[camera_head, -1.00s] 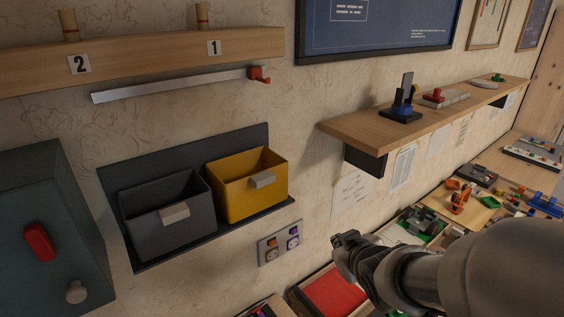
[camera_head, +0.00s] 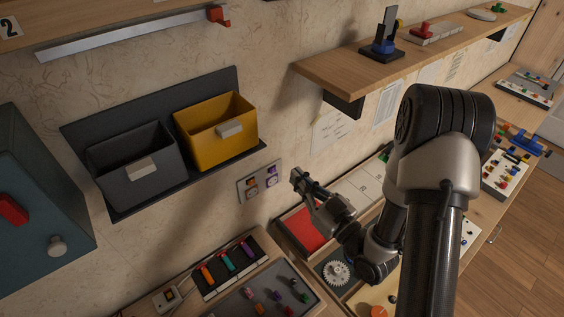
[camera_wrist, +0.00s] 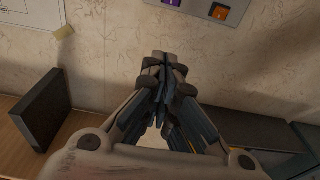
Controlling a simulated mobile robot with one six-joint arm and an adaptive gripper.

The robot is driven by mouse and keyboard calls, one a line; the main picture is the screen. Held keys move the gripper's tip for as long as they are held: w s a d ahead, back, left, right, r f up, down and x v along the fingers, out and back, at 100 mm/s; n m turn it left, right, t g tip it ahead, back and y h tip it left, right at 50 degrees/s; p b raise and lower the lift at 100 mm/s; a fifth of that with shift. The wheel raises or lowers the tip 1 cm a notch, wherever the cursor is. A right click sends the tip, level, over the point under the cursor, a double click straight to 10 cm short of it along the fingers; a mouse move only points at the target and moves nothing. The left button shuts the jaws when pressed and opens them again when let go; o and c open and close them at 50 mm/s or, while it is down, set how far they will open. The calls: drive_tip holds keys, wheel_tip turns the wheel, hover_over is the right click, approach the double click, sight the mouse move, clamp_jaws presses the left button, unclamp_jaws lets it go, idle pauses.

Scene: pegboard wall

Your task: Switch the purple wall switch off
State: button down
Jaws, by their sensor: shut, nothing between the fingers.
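The grey switch plate (camera_head: 244,197) is on the wall below the yellow bin. Its purple switch (camera_head: 270,170) is at the upper right, beside an orange switch (camera_head: 251,182). Two socket-like fittings sit below them. In the wrist view the plate (camera_wrist: 196,10) is cut by the top edge, with the purple switch (camera_wrist: 172,3) left of the orange one (camera_wrist: 219,12). My gripper (camera_head: 297,176) is just right of the plate, apart from it. Its fingers (camera_wrist: 162,60) are shut and empty. The purple switch's on or off position is too small to tell.
The yellow bin (camera_head: 217,141) and a grey bin (camera_head: 135,176) hang left above the plate. A wooden shelf (camera_head: 350,75) juts out above my gripper. Below are a red tray (camera_head: 300,228) and a bench with coloured parts.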

sight(269, 158)
idle(0.3)
drive_tip(key=w+a, duration=0.1)
drive_tip(key=w, duration=0.1)
drive_tip(key=w+a+f, duration=0.1)
drive_tip(key=w+a, duration=0.1)
drive_tip(key=w, duration=0.1)
drive_tip(key=w+a+b, duration=0.1)
drive_tip(key=w+a, duration=0.1)
drive_tip(key=shift+w+f, duration=0.35)
drive_tip(key=shift+f, duration=0.05)
drive_tip(key=shift+s+f, duration=0.15)
drive_tip(key=shift+f, duration=0.25)
